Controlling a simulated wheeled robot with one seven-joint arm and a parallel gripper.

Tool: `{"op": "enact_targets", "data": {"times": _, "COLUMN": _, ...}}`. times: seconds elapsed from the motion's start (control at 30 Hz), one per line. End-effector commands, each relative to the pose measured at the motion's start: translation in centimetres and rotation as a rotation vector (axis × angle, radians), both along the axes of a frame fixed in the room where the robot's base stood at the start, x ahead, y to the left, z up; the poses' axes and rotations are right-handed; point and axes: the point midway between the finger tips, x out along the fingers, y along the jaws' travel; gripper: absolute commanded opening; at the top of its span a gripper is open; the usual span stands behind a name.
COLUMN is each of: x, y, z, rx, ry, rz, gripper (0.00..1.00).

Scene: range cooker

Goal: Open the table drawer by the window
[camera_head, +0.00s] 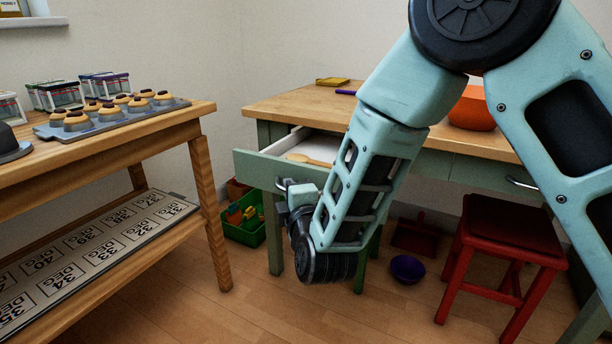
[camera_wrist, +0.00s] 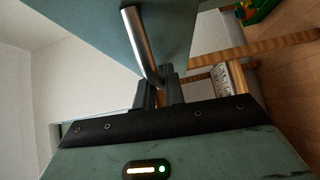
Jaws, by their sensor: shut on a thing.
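The green table (camera_head: 285,105) has a wooden top, and its left drawer (camera_head: 270,166) stands partly open, with a wooden spoon (camera_head: 308,159) on its pale inside. My gripper (camera_head: 291,190) is at the front of this drawer, shut on its metal handle (camera_wrist: 140,45). In the wrist view my gripper's fingers (camera_wrist: 160,92) close around one end of the handle bar, against the blue-green drawer front (camera_wrist: 180,30). My forearm hides the right part of the drawer in the head view.
A right drawer with a handle (camera_head: 522,184) is closed. A red stool (camera_head: 510,230) stands in front of it. A wooden bench (camera_head: 190,115) with a muffin tray is at left. A green crate (camera_head: 243,228) and purple bowl (camera_head: 408,268) are on the floor.

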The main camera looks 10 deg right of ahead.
Motion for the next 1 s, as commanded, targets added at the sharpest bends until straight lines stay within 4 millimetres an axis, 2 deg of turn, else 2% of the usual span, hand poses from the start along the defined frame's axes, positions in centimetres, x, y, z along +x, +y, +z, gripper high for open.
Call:
{"op": "enact_targets", "data": {"times": 0.1, "x": -1.7, "y": 1.2, "z": 0.1, "rx": -0.001, "ry": 0.001, "rz": 0.002, "gripper": 0.00}}
{"op": "enact_targets", "data": {"times": 0.3, "x": -3.3, "y": 2.4, "z": 0.0, "rx": -0.001, "ry": 0.000, "rz": 0.000, "gripper": 0.00}}
{"op": "enact_targets", "data": {"times": 0.83, "x": -3.8, "y": 2.7, "z": 0.0, "rx": 0.000, "ry": 0.000, "rz": -0.004, "gripper": 0.00}}
{"op": "enact_targets", "data": {"times": 0.87, "x": -3.8, "y": 2.7, "z": 0.0, "rx": 0.000, "ry": 0.000, "rz": -0.004, "gripper": 0.19}}
{"op": "enact_targets", "data": {"times": 0.9, "x": -3.8, "y": 2.7, "z": 0.0, "rx": 0.000, "ry": 0.000, "rz": -0.004, "gripper": 0.30}}
{"op": "enact_targets", "data": {"times": 1.0, "x": -3.8, "y": 2.7, "z": 0.0, "rx": 0.000, "ry": 0.000, "rz": -0.003, "gripper": 0.32}}
